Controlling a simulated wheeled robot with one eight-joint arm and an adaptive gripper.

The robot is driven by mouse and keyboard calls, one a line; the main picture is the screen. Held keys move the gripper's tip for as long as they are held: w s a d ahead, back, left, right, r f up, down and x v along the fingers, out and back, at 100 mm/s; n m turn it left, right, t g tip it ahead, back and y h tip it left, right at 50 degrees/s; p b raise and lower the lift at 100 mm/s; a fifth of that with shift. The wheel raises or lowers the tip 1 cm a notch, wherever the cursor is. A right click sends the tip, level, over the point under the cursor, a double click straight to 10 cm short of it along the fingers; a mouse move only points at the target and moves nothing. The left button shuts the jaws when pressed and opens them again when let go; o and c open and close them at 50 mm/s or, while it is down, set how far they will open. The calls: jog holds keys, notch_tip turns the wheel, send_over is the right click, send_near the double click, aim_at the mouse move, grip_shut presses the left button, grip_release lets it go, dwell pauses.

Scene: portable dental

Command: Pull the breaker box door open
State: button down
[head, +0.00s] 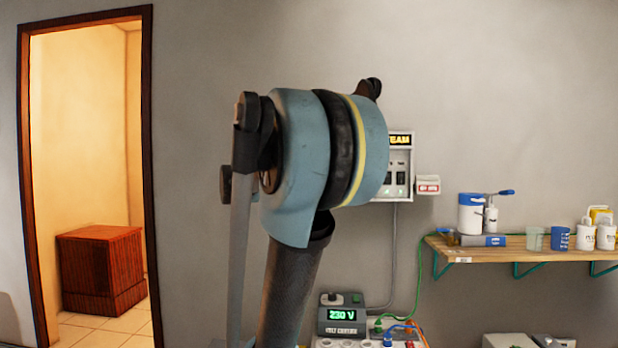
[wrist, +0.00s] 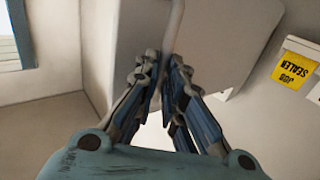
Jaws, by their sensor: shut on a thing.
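The breaker box (head: 400,165) hangs on the wall in the head view, under a dark sign with yellow letters. Rows of switches show on its visible right part; my arm hides its left part. My gripper is hidden behind my arm in that view. In the wrist view, my gripper (wrist: 164,78) is shut at the edge of a pale panel (wrist: 228,35), which looks like the breaker box door. The fingers lie on both sides of that edge, and they hide the exact point of contact. A pale box side wall (wrist: 132,30) is at the left.
A small box with red marks (head: 428,185) is on the wall right of the breaker box. A wooden shelf (head: 520,250) holds cups and bottles. A 230 V unit (head: 341,316) stands below. The wrist view shows a yellow label (wrist: 288,72).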

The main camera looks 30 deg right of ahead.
jog(key=c, duration=1.7)
grip_release()
jog(key=shift+w+d, duration=0.1)
jog(key=shift+w, duration=0.2)
jog(key=shift+w+f, duration=0.3)
jog(key=shift+w, duration=0.25)
jog(key=shift+w+f, duration=0.25)
jog(key=shift+w, duration=0.25)
jog(key=shift+s+r, duration=0.2)
jog(key=shift+s, duration=0.3)
jog(key=shift+s+r, duration=0.15)
jog(key=shift+s, duration=0.3)
jog(key=shift+s+a+f, duration=0.1)
jog(key=shift+s+a, duration=0.1)
jog(key=shift+a, duration=1.8)
jog(key=shift+s+a+r, duration=0.1)
jog(key=shift+s+a, duration=0.15)
jog(key=shift+a, duration=1.7)
jog(key=shift+s+a+f, duration=0.1)
jog(key=shift+s+a, duration=0.1)
jog(key=shift+a, duration=1.8)
